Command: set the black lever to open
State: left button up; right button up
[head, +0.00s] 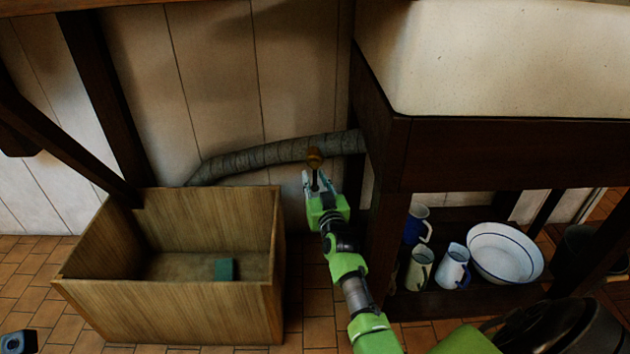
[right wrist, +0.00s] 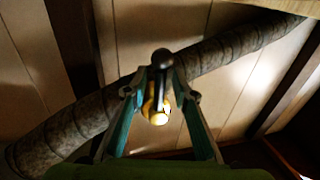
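The black lever (right wrist: 161,60) has a round black knob and a short stem, set on a brass valve (right wrist: 155,111) in front of the ribbed grey pipe. In the head view the brass valve (head: 315,158) shows at the pipe, just beyond my right gripper (head: 317,181). My right gripper (right wrist: 163,76) has one finger on each side of the lever, with the knob near the fingertips. Gaps show between stem and fingers, so it looks open. Contact with the knob cannot be made out. My left gripper is not in view.
The ribbed pipe (head: 265,156) runs along the wall behind an open wooden crate (head: 165,300) holding a green block (head: 224,269). At right stands a dark wooden sink stand (head: 480,155), with jugs (head: 419,268) and an enamel basin (head: 506,251) on its low shelf.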

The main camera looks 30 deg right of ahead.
grip_shut()
jog(key=shift+a+m, duration=0.1)
jog(key=shift+m, duration=0.2)
jog(key=shift+w+a+m, duration=0.25)
jog(key=shift+a+m, duration=0.1)
jog(key=shift+m, duration=0.45)
jog(key=w+a+r+m+h, duration=0.2)
jog(key=a+r+m+h, duration=0.1)
jog(key=m, duration=1.4)
jog(key=shift+a+r+h, duration=0.3)
jog(key=shift+r+h, duration=0.3)
jog(key=shift+r, duration=0.2)
